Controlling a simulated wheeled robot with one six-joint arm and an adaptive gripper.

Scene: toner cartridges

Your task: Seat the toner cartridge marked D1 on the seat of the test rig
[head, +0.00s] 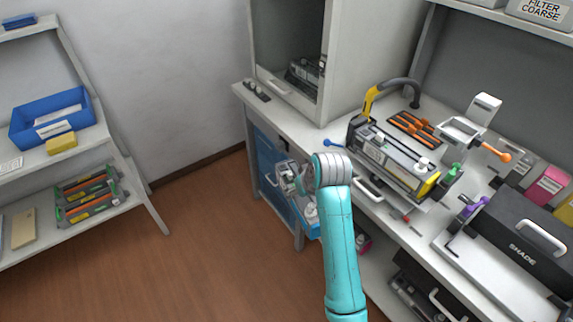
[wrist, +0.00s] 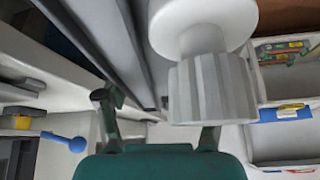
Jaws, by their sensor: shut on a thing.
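My gripper (head: 290,180) is off the front edge of the left counter, beside the blue cabinet front. In the wrist view its fingers (wrist: 158,122) are around a ribbed grey part with a white round end (wrist: 212,90), which I take as held; what it belongs to is unclear. A long grey and black cartridge-like unit (head: 395,158) with a yellow end sits on the counter at the test rig (head: 400,185). Other cartridges (head: 90,195) lie in a rack on the left shelf. One dark unit (head: 305,75) is in the open cabinet. No D1 mark is legible.
A blue-ball lever (head: 328,143) and an orange-tipped lever (head: 495,151) stick out at the rig. A blue bin (head: 52,117) is on the left shelf. The floor (head: 200,250) is clear.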

